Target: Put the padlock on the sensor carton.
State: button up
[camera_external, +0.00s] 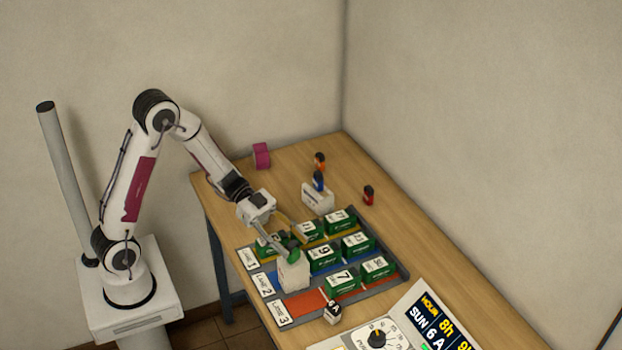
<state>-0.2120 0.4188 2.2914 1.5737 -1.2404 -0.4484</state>
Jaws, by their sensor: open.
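A white box (293,275), which may be the sensor carton, stands upright at the left end of lane 2 on the lane board. A small green piece (294,255) shows at its top, beside the fingertips; it may be the padlock, but it is too small to tell. My gripper (287,248) is open and points down to the right, right at the box top. Whether the fingers touch the green piece is hidden.
The lane board (401,272) holds several green-and-white battery blocks (341,281). Behind it stand a white box (318,197) with blue and orange items, a red item (369,195) and a magenta object (261,155). A small black-and-white item (332,312) and a panel (405,325) are in front.

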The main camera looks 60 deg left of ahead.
jog(key=v, duration=1.1)
dwell(0.3)
dwell(0.4)
